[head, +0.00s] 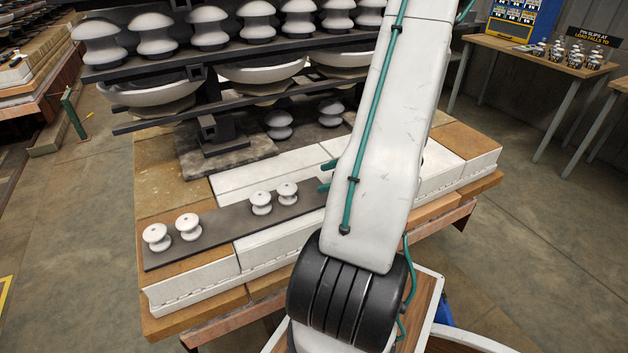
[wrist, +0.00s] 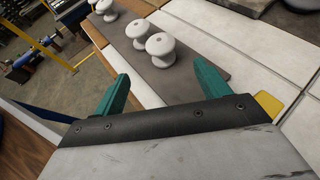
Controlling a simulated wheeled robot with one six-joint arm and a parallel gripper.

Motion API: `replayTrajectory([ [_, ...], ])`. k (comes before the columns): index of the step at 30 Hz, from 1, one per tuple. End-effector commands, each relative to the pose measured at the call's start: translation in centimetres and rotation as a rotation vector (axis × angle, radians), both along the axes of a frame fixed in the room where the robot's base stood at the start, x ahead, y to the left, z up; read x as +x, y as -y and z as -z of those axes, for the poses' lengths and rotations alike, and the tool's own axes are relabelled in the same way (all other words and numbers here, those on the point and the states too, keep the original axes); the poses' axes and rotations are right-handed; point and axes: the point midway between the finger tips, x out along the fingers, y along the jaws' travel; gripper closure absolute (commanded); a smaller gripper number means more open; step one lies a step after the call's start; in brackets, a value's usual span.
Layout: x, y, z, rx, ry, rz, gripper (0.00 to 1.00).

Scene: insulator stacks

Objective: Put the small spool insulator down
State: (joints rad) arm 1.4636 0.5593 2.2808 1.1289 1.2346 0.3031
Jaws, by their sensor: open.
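Several small white spool insulators stand upright on a dark strip (head: 215,231). In the head view one pair, spools (head: 157,236) and (head: 189,226), is at the strip's left end. Another pair, spools (head: 261,202) and (head: 287,193), is nearer my arm. In the wrist view the nearest spool (wrist: 161,46) stands beyond my fingertips, with another spool (wrist: 137,33) close by it. My gripper (wrist: 160,70) is open, with its teal fingers apart and nothing between them. In the head view my arm hides most of the gripper; only teal finger parts (head: 325,180) show.
Behind the strip, a dark rack (head: 190,67) carries larger white insulators and bowl-shaped ones. Two grey spools (head: 278,124) (head: 330,112) stand below it. White slabs (head: 270,177) around the strip are bare. A side table (head: 540,50) stands at the back right.

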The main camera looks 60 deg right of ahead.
Motion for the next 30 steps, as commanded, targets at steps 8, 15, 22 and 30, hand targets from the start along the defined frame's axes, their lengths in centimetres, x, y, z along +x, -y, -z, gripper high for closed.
replayTrajectory([
  [8,1.1,-1.4,-1.8,-0.050,-0.003,-0.096,0.25],
  [15,6.5,-11.9,-8.9,-0.333,-0.001,-0.638,0.25],
  [22,6.7,-23.2,-14.6,-0.666,0.049,-1.216,0.25],
  [30,2.2,-32.0,-19.3,-1.110,0.174,-1.817,0.25],
])
